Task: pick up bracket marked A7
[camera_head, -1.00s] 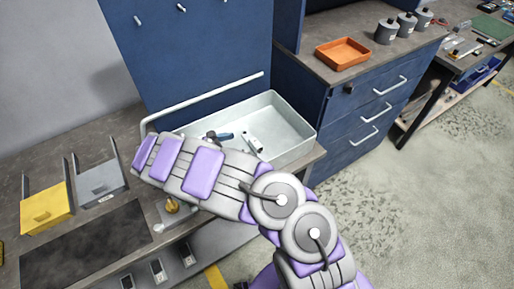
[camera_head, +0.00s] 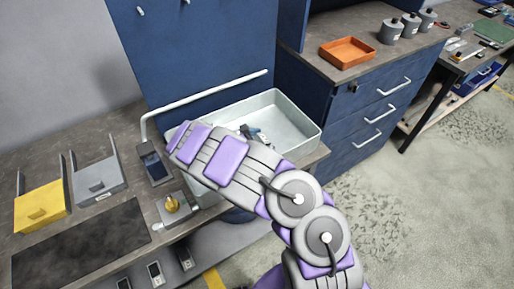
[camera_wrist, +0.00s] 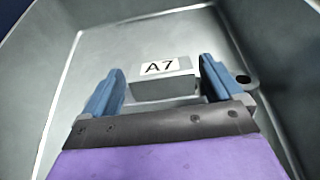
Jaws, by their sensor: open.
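The bracket marked A7 (camera_wrist: 163,82) lies in the grey metal tray (camera_wrist: 85,120), with its white label up, in the wrist view. It has a light grey block-like face below the label and a tab with a hole (camera_wrist: 243,79) shows to the right, perhaps part of it. My gripper (camera_wrist: 160,80) is open, with one blue finger on each side of the bracket; contact cannot be told. In the head view the tray (camera_head: 300,125) stands on the bench and my arm hides its left part. The bracket is mostly hidden there.
The tray walls rise around my gripper. A white pipe (camera_head: 205,102) runs behind the tray. A dark handheld device (camera_head: 152,162) and a brass knob (camera_head: 172,203) are left of my arm. An orange tray (camera_head: 347,52) sits on the cabinet.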

